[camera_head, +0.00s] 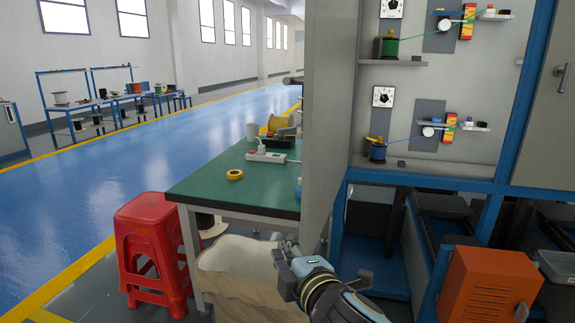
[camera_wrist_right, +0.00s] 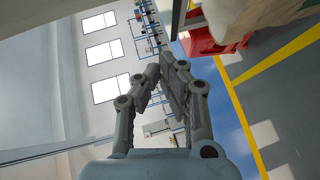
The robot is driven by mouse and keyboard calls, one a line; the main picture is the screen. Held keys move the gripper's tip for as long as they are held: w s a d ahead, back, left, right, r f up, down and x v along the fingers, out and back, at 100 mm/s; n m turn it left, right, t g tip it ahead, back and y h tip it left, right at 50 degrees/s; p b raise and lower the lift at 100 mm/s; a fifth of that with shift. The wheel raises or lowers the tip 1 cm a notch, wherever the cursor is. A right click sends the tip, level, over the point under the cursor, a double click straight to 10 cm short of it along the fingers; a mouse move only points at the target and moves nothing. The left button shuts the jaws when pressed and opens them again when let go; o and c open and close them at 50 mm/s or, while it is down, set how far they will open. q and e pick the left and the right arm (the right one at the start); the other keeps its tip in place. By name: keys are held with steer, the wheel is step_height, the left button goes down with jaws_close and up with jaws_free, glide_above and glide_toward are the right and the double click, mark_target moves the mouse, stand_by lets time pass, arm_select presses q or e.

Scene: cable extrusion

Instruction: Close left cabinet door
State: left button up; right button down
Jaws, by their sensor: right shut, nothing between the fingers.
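The left cabinet door (camera_head: 329,110) is a tall grey panel in the head view. It stands open, swung out from the cabinet's left side toward me. A small dark part (camera_head: 293,80) sticks out past its left edge; I cannot tell whether it is the handle. My right gripper (camera_head: 282,250) is at the door's lower free corner, its tips just left of the edge. I cannot tell whether it touches the door. In the right wrist view the right gripper's fingers (camera_wrist_right: 162,70) are together with nothing between them. My left gripper is not in view.
The cabinet (camera_head: 440,90) holds spools and cables on its panel. A green-topped table (camera_head: 215,185) stands left of the door, with a red stool (camera_head: 152,250) beside it and a beige sack (camera_head: 235,258) by its front. An orange box (camera_head: 487,283) is at lower right.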

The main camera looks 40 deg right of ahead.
step_height(320, 180, up, 11)
steer(key=d+n+t+h, duration=0.1)
steer(key=t+h, duration=0.1)
steer(key=p+x, duration=0.1)
steer(key=x, duration=1)
arm_select(q)
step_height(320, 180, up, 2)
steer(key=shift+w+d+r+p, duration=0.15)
steer(key=shift+p, duration=0.35)
arm_select(e)
steer(key=s, duration=0.1)
steer(key=s+d, duration=0.1)
steer(key=s+d+r, duration=0.1)
steer(key=shift+s, duration=0.25)
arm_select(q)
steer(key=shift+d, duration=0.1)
arm_select(e)
steer(key=shift+s+y, duration=0.15)
steer(key=shift+y, duration=0.25)
